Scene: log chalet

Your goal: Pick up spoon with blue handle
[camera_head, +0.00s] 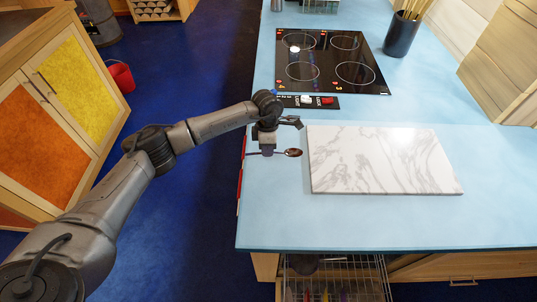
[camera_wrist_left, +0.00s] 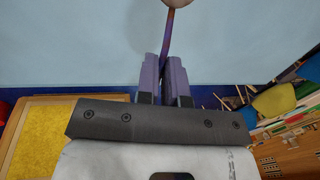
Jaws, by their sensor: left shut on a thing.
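A spoon (camera_head: 293,153) shows in the head view near the left edge of the blue counter, its dark reddish-brown bowl pointing right toward the marble board. My left gripper (camera_head: 267,150) is shut on its handle. In the left wrist view, the two fingers (camera_wrist_left: 165,68) close around the handle (camera_wrist_left: 168,38), which looks purple-blue with a reddish part. The bowl is cut off at the top of that view. Whether the spoon touches the counter or is lifted is hard to tell. My right gripper is not in view.
A white marble board (camera_head: 385,160) lies right of the spoon. A black cooktop (camera_head: 330,62) with a control strip (camera_head: 307,101) is behind. A dark utensil holder (camera_head: 401,35) stands at the back right. A wire rack (camera_head: 335,280) is below the counter's front edge. The counter's front strip is clear.

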